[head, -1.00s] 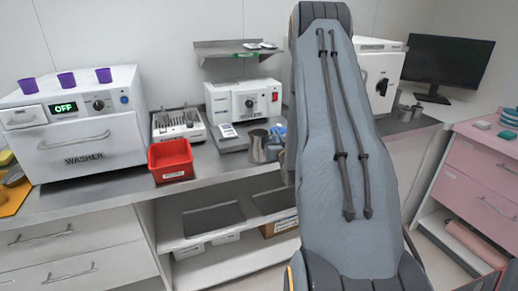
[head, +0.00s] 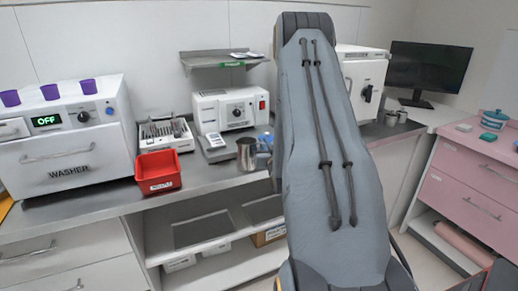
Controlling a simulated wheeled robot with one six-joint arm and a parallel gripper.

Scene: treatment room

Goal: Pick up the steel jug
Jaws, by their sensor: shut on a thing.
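A steel jug (head: 247,154) stands upright on the steel counter (head: 205,181), left of my raised grey padded arm, with its handle side to the right. My arm fills the middle of the view. Its far end is hidden behind its own padded cover, so I do not see my gripper or its fingers. I cannot tell whether the fingers touch the jug.
A red bin (head: 158,173) stands left of the jug. Behind are a white device with a red switch (head: 230,109), a small scale (head: 214,145) and an instrument rack (head: 164,136). The washer (head: 67,150) is at far left. Something blue lies just behind the jug.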

